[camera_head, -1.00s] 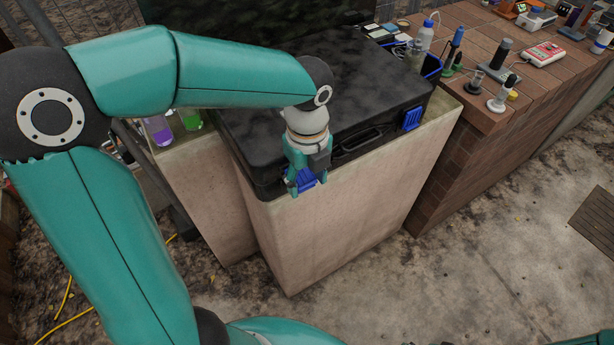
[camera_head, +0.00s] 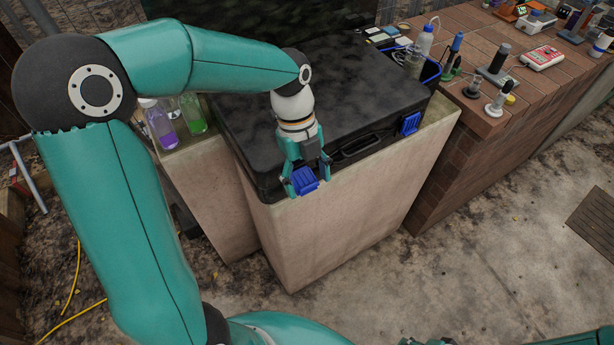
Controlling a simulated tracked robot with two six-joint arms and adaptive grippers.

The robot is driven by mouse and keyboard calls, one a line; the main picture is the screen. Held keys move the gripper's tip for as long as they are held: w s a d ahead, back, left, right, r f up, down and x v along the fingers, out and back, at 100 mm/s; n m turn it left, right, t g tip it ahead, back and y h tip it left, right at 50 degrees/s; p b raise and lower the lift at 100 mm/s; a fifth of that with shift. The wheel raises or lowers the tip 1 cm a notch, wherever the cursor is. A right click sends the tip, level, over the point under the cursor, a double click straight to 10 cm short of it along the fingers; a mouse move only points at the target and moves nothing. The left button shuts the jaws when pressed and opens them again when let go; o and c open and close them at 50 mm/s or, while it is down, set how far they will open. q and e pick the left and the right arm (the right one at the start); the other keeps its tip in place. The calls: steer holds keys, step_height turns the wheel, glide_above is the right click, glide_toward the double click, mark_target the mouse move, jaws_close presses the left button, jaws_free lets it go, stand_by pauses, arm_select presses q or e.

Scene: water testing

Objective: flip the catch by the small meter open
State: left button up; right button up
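A closed black case (camera_head: 340,92) stands on a pale stone block. It has a blue catch (camera_head: 304,181) at the left of its front and another blue catch (camera_head: 410,124) at the right, nearer the brick counter. My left gripper (camera_head: 307,182) points down at the left catch, its fingers apart on either side of it; I cannot tell whether they touch it. That catch looks tilted out from the case front; the right one lies close against it. A red and white meter (camera_head: 543,57) sits on the counter. My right gripper is out of view.
The case handle (camera_head: 358,146) lies between the catches. Bottles with purple (camera_head: 160,128) and green (camera_head: 192,113) liquid stand on a lower block at left. The brick counter (camera_head: 480,45) at right holds a wash bottle (camera_head: 424,40) and several instruments. The ground in front is clear.

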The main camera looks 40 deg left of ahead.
mark_target(300, 174)
arm_select(q)
steer(key=v, duration=1.2)
steer(key=shift+d, duration=0.1)
stand_by(0.4)
